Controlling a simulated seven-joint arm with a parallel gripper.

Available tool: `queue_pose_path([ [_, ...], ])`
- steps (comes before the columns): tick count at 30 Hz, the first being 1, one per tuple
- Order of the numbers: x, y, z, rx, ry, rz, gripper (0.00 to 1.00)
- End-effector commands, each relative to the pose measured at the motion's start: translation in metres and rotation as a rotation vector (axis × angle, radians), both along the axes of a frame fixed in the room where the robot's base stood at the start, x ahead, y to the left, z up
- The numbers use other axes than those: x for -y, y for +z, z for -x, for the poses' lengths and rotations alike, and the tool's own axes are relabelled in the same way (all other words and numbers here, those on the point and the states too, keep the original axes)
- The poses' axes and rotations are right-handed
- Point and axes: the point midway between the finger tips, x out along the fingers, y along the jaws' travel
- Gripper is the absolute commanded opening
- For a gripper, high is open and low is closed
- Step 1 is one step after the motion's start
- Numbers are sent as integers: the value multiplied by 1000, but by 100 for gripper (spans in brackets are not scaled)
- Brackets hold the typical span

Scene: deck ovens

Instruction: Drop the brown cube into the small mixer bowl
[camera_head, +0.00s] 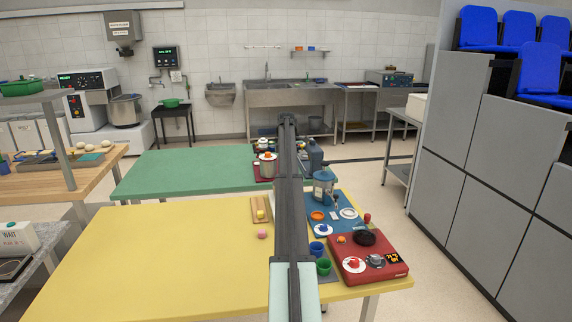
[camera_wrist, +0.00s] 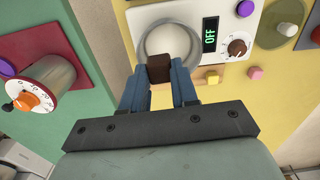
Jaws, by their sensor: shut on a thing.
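The brown cube (camera_wrist: 159,68) is held between the blue fingers of my gripper (camera_wrist: 159,84) in the wrist view. The gripper is shut on it. Just past the cube is a round, pale, bowl-like opening with a grey rim (camera_wrist: 172,40), set in a white panel. It appears to be the small mixer bowl, though I cannot tell for certain. The cube overlaps its near edge in the picture; the height between them cannot be judged. In the head view my arm reaches straight ahead, and its gripper and the cube cannot be made out.
Beside the bowl are a dark OFF display (camera_wrist: 210,34) and a knob (camera_wrist: 237,47). A red panel with an orange-and-white dial (camera_wrist: 27,101) lies left. Small yellow (camera_wrist: 212,78) and pink (camera_wrist: 255,73) blocks lie right. The yellow table (camera_head: 160,250) is mostly clear at left.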

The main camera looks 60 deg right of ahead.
Motion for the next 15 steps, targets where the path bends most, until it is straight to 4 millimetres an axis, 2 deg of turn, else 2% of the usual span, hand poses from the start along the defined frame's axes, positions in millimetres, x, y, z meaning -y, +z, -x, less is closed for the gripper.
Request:
queue_pose_path([
  [9, -1, -32, 0, 0, -1, 0, 0],
  [15, 0, -45, 0, 0, -1, 0, 0],
])
